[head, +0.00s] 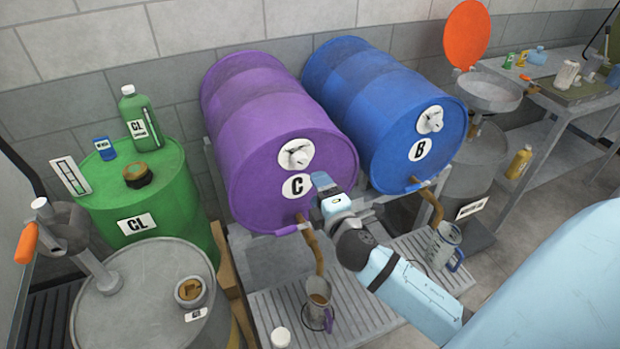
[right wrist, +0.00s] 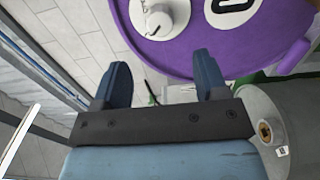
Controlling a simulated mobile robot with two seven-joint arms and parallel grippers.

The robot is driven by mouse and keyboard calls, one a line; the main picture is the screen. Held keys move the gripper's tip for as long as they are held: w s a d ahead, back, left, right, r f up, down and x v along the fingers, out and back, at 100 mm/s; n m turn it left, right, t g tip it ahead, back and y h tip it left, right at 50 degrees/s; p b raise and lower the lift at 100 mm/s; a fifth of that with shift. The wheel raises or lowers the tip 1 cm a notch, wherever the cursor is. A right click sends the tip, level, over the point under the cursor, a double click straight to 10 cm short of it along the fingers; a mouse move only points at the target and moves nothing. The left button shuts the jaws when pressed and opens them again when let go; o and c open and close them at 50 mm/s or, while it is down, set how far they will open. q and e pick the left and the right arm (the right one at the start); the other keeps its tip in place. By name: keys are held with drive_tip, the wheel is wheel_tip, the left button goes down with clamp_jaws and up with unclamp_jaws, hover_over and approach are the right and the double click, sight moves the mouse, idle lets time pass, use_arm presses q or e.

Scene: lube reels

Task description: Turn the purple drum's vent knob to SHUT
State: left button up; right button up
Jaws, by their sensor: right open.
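The purple drum (head: 262,130), marked C, lies on its side on a rack. Its vent knob (head: 296,154) is a white knob on a round white dial plate high on its front face. The vent knob also shows in the right wrist view (right wrist: 158,20), at the top left of centre. The markings on the dial are too small to read. My right gripper (head: 322,184) is in front of the purple drum's face, below and right of the knob, apart from it. In the right wrist view its two fingers (right wrist: 160,80) are spread with nothing between them. My left gripper is not in view.
A blue drum (head: 375,110) marked B, with a similar knob (head: 431,120), lies to the right. A tap hangs below each drum, over jugs (head: 318,305) on a grated tray (head: 262,310). Green (head: 165,190) and grey drums (head: 145,290) stand at left.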

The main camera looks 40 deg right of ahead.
drive_tip(key=shift+v, duration=1.4)
